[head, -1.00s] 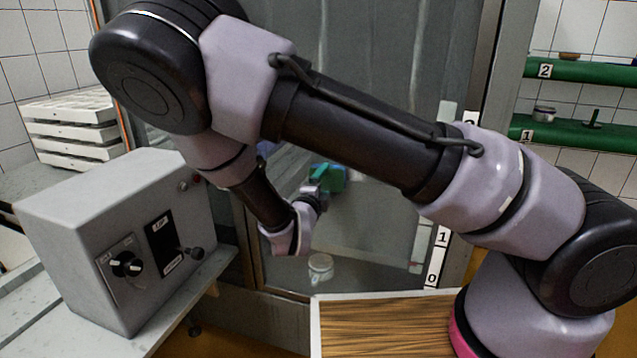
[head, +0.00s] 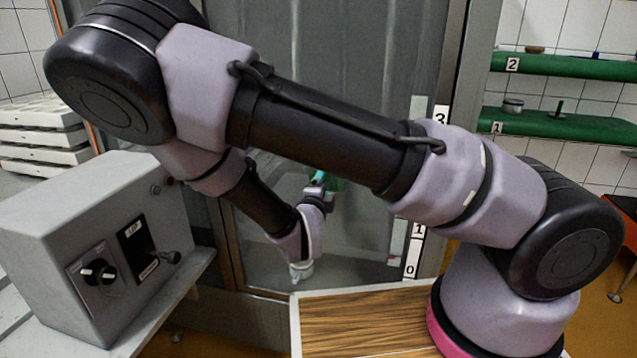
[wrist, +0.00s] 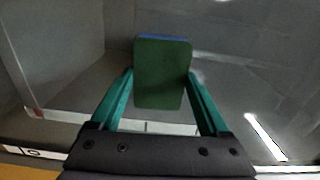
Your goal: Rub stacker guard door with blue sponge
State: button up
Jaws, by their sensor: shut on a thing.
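The guard door (head: 330,110) is a large grey, see-through panel in a metal frame in front of me. In the wrist view its surface (wrist: 245,75) fills most of the picture. My gripper (wrist: 161,90) has two teal fingers shut on the sponge (wrist: 161,75). The sponge shows a dark green face with a blue edge at its top. In the head view my gripper (head: 318,182) is in front of the door's lower part, and my arm partly hides the sponge. I cannot tell whether the sponge touches the door.
A grey control box (head: 100,245) with knobs and a lever stands at left. White stacked moulds (head: 45,140) are behind it. A wooden-topped surface (head: 360,320) is below my arm. Green shelves (head: 560,66) hang at right. A numbered strip (head: 413,250) runs up the door's right side.

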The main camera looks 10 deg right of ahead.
jog(key=shift+s+d+r, duration=0.6)
jog(key=shift+d+r, duration=0.9)
jog(key=shift+d, duration=0.15)
jog(key=w+a, duration=0.2)
jog(key=a, duration=0.4)
jog(key=w+a, duration=0.2)
jog(key=a, duration=0.5)
jog(key=shift+w+a, duration=0.15)
jog(key=shift+w, duration=0.25)
jog(key=shift+s, duration=0.1)
jog(key=shift+v, duration=2.95)
jog(key=shift+v, duration=1.45)
